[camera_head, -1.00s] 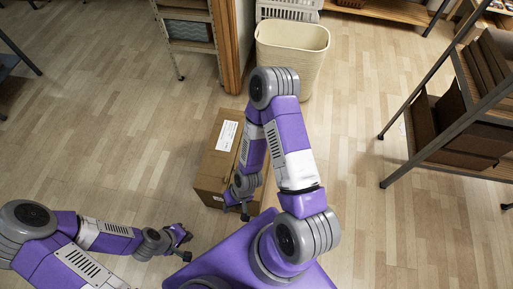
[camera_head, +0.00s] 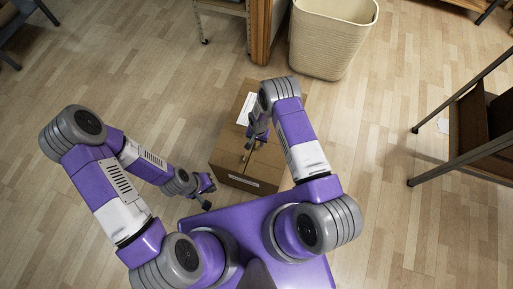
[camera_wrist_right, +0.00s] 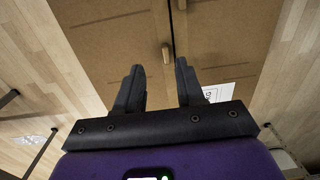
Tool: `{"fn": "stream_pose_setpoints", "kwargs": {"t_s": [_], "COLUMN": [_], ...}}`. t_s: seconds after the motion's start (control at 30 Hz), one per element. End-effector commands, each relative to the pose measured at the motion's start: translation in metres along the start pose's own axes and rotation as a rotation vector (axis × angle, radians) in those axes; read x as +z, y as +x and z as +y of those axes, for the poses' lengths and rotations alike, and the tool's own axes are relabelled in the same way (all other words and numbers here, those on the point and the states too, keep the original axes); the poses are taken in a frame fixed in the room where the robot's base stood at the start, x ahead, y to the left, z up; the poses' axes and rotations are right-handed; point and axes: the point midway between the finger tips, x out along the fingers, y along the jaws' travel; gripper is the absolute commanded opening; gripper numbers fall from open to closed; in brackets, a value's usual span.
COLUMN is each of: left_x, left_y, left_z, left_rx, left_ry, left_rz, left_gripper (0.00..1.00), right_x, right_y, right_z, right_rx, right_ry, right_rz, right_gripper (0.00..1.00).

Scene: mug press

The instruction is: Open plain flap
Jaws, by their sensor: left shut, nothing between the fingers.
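The closed cardboard box (camera_head: 228,152) stands on the floor in front of me, with a white label (camera_head: 247,108) on its left flap. The plain flap (camera_head: 268,163) lies flat on the right in the head view. It is left of the seam in the right wrist view (camera_wrist_right: 105,40), where the label (camera_wrist_right: 217,92) is on the right. Two small knobs, one (camera_wrist_right: 166,52) nearer my fingers and one (camera_wrist_right: 182,4) farther, stand near the seam. My right gripper (camera_wrist_right: 159,80) is open and empty over the box top. My left gripper (camera_head: 208,195) is shut and empty, left of the box's front.
A cream basket (camera_head: 332,40) stands behind the box, beside a wooden post (camera_head: 262,30). A shelf rack (camera_head: 470,130) is at the far right. The floor left and right of the box is clear. My purple base is close in front of the box.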

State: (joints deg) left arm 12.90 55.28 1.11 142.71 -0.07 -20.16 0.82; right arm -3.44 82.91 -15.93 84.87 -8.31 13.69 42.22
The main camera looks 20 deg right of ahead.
Motion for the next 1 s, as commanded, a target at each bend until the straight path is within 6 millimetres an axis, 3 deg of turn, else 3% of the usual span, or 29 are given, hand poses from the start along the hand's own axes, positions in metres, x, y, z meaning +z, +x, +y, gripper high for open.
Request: {"fn": "stream_pose_setpoints", "kwargs": {"t_s": [0.2, 0.6, 0.77, 1.0], "left_x": [-0.001, -0.002, -0.002, -0.002], "left_y": [0.011, 0.029, 0.032, 0.032], "left_z": [-0.004, -0.011, -0.012, -0.012], "left_rx": [0.0, 0.0, 0.0, 0.0], "left_ry": [0.001, 0.001, 0.001, 0.001], "left_rz": [0.001, 0.001, 0.001, 0.001], "left_gripper": [0.0, 0.0, 0.0, 0.0], "right_x": [-0.016, -0.018, -0.018, -0.018], "right_y": [0.019, 0.077, 0.088, 0.088], "right_z": [-0.009, -0.008, -0.007, -0.007], "right_rx": [0.03, 0.028, 0.027, 0.027], "right_ry": [0.022, 0.023, 0.024, 0.023], "right_rz": [0.03, 0.03, 0.03, 0.03], "right_gripper": [0.38, 0.38, 0.38, 0.38]}}
